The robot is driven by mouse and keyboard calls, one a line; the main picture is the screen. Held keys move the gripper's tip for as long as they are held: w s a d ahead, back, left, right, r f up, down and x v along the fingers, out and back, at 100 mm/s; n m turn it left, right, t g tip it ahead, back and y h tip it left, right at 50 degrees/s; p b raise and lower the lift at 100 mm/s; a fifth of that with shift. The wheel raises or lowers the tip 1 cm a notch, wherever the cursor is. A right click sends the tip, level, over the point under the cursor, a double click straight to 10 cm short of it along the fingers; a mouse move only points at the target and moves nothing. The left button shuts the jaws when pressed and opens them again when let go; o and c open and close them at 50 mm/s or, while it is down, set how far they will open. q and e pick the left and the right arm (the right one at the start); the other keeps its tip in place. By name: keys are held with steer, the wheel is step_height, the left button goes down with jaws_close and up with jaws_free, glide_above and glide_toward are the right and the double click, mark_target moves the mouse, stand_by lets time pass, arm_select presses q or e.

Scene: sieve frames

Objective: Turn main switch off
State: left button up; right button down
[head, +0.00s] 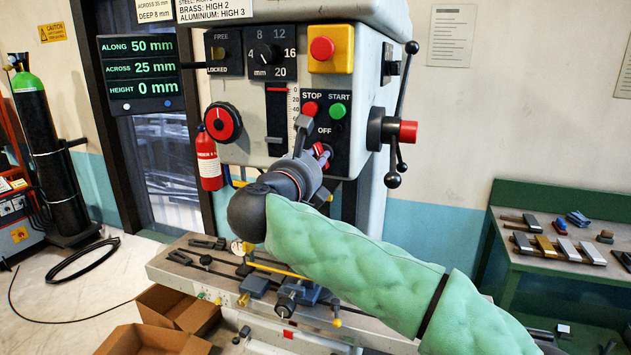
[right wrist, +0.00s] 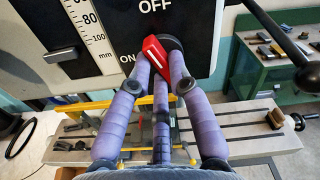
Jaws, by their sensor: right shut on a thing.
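The main switch is a red handle (head: 322,152) on the dark panel of the machine head, just below the OFF label. It also shows in the right wrist view (right wrist: 155,57), with OFF above it and ON to its left. The red handle stands close to upright there, leaning a little; I cannot tell exactly which mark it points to. My right gripper (head: 312,146) reaches it from below, its purple fingers (right wrist: 160,75) around the red handle and shut on it. The fingers partly cover the switch. My left gripper is out of view.
Red STOP (head: 310,108) and green START (head: 338,111) buttons sit just above the switch. A red emergency button on a yellow box (head: 330,48) is higher up. A lever handle (head: 393,130) stands right of the panel. The machine table (head: 200,265) lies below.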

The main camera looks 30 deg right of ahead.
steer(key=shift+f+m+b, duration=0.1)
steer(key=shift+m+b, duration=2.2)
steer(key=shift+b, duration=0.05)
steer(key=shift+a, duration=0.1)
steer(key=c, duration=1.1)
jaws_free()
steer(key=shift+c, duration=0.2)
steer(key=v, duration=1.2)
